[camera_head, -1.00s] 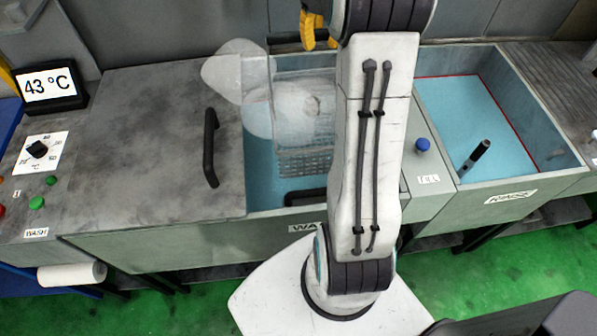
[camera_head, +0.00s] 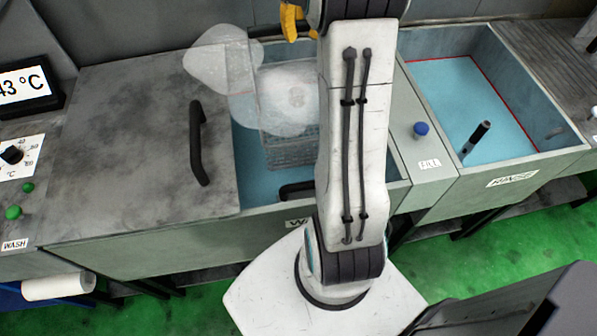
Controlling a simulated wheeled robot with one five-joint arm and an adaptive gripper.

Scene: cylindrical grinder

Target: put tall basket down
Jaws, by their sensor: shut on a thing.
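The tall basket (camera_head: 289,153) is a grey wire mesh basket over the open part of the wash tank (camera_head: 246,160). Its lower mesh shows, while pale translucent patches blur its upper part and my arm hides its right side. I cannot tell whether its bottom touches the tank floor. A dark bar (camera_head: 265,30), seemingly its handle, shows at the top. My gripper (camera_head: 292,22) shows only as yellow parts beside this bar, partly behind my arm. It is shut on the basket's handle, though the grip itself is mostly hidden.
A grey lid (camera_head: 140,140) with a black handle (camera_head: 197,143) covers the left of the wash tank. The rinse tank (camera_head: 575,148) at right is open, with blue inside and a dark upright rod (camera_head: 477,137). A blue FILL button (camera_head: 421,129) sits between the tanks.

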